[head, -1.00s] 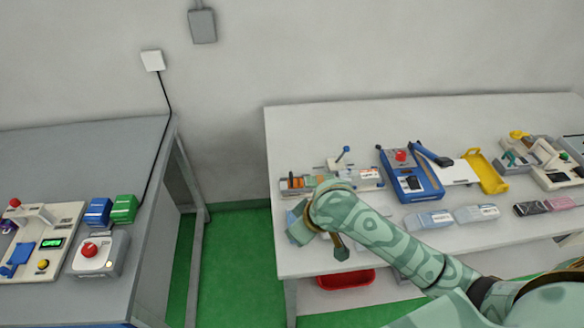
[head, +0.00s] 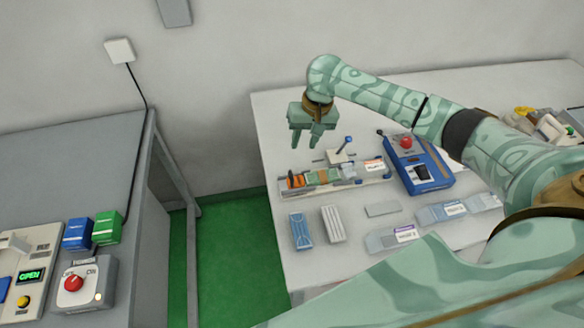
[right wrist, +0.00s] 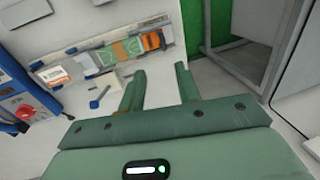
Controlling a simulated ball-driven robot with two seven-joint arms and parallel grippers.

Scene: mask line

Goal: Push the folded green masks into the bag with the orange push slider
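A narrow bagging fixture (head: 345,188) lies near the left end of the white table. The orange push slider (head: 296,181) is at its left end. The folded green masks (head: 318,177) lie in the channel just right of the slider; they also show in the right wrist view (right wrist: 127,50). A clear bag with a white label (head: 374,165) is at the right end. My right gripper (head: 308,142) is open and empty, fingers down, above and behind the slider end. In the right wrist view the orange slider (right wrist: 151,41) is beyond the fingertips, apart from them. My left gripper is not in view.
A blue-knobbed lever (head: 347,142) stands behind the fixture. A blue sealing machine (head: 418,165) with a red knob is to its right. Folded blue (head: 300,230) and white (head: 333,223) masks and labelled packs (head: 392,238) lie in front. A grey table (head: 70,160) stands left.

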